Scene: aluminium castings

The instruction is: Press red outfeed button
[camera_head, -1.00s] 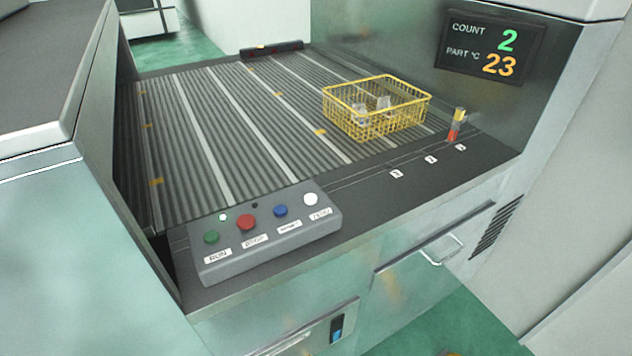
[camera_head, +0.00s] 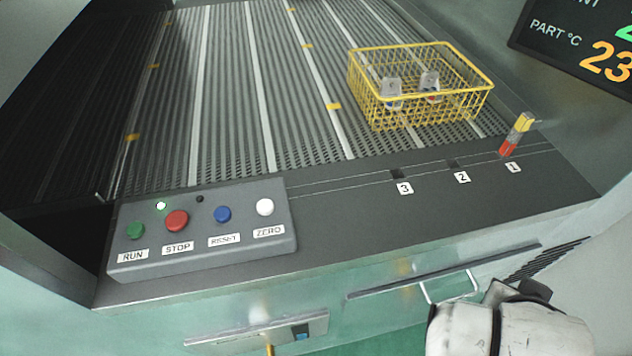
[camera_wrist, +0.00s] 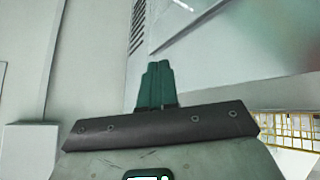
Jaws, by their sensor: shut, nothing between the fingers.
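The red STOP button (camera_head: 176,221) stands on a grey control box (camera_head: 200,262) at the left front of the outfeed, between the green RUN button (camera_head: 135,231) and the blue RESET button (camera_head: 222,214). A white ZERO button (camera_head: 264,206) is at the right end. My gripper (camera_wrist: 158,70) shows in the wrist view with its dark green fingers together and nothing between them. The head view shows only part of my arm at the lower right, well right of the box and apart from it. The red button is not in the wrist view.
A yellow wire basket (camera_head: 420,92) with two small metal castings stands on the ribbed conveyor (camera_head: 230,90). A red and yellow peg (camera_head: 517,135) stands at slot 1. A display (camera_head: 590,45) is at the upper right. A drawer handle (camera_head: 455,290) sticks out below the ledge.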

